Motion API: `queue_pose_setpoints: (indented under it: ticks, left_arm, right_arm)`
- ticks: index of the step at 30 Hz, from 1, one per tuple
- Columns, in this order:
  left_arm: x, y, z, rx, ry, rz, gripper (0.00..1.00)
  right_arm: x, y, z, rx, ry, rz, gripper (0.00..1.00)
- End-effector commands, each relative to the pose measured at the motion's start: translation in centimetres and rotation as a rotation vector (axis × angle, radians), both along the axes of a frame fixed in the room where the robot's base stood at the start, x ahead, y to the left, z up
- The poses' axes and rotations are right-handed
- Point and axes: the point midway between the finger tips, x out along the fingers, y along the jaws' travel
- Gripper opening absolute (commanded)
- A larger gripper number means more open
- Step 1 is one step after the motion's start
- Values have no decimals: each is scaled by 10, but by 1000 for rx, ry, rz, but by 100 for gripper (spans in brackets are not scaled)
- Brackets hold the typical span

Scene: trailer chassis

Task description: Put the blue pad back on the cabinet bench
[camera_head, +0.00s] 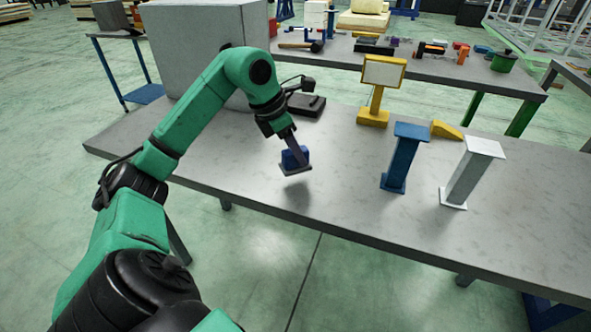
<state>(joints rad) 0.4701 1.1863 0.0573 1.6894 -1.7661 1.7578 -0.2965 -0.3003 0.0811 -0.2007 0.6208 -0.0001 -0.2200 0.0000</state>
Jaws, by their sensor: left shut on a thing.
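My left gripper (291,139) reaches in on the green arm and points down over the left part of the grey bench (330,204). It is shut on the blue pad (294,158), a small blue block with a flat grey-blue base. A shadow lies on the bench below the pad, and the pad appears to be held a little above the top. The fingers hide part of the pad. My right gripper is not in view.
A large grey cabinet (205,50) stands at the bench's back left, with a black device (306,104) beside it. A yellow stand (378,90), a blue post (405,158), a white post (470,172) and a yellow wedge (446,130) stand to the right. The front middle is clear.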

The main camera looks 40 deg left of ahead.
Motion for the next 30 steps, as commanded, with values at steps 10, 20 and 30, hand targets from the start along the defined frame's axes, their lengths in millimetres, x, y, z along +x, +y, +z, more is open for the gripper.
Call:
queue_pose_setpoints:
  ticks: [10, 20, 30]
  left_arm:
    - [0, 0, -34, 0, 0, -1, 0]
    - [0, 0, -36, 0, 1, 0, 70]
    - [-2, 2, -26, 1, 0, 0, 70]
  right_arm:
    - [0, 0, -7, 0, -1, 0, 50]
    - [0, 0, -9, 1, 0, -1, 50]
    - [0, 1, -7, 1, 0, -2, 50]
